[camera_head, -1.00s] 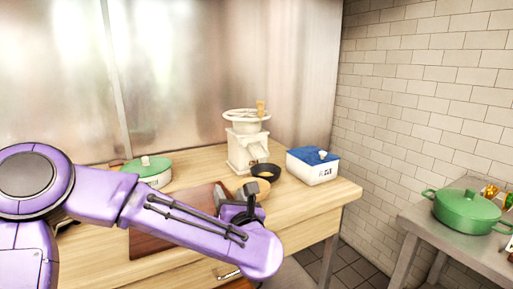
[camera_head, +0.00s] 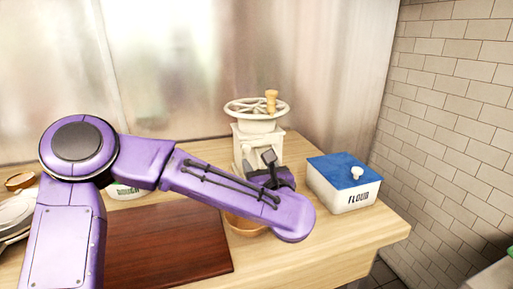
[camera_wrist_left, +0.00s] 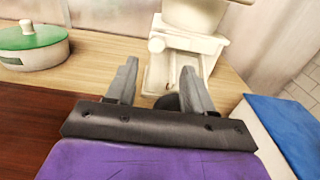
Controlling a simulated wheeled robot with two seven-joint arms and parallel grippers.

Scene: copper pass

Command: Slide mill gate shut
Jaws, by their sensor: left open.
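The cream mill (camera_head: 257,137) stands upright at the back of the wooden counter, with a spoked wheel and a wooden knob on top. In the left wrist view the mill's lower front (camera_wrist_left: 180,57) shows a sloping chute with a round cream knob beside it. I cannot tell how far its gate is open. My left gripper (camera_head: 268,165) is in front of the mill, partly hidden by my own wrist. In the left wrist view its two fingers (camera_wrist_left: 155,85) are apart and empty, pointing toward the chute. My right gripper is not in view.
A white flour box (camera_head: 338,196) with a blue lid stands close to the right of the mill. A wooden bowl (camera_head: 245,227) is below my left wrist. A dark red board (camera_head: 165,250) lies at front left. A green-lidded pot (camera_wrist_left: 33,44) is left of the mill.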

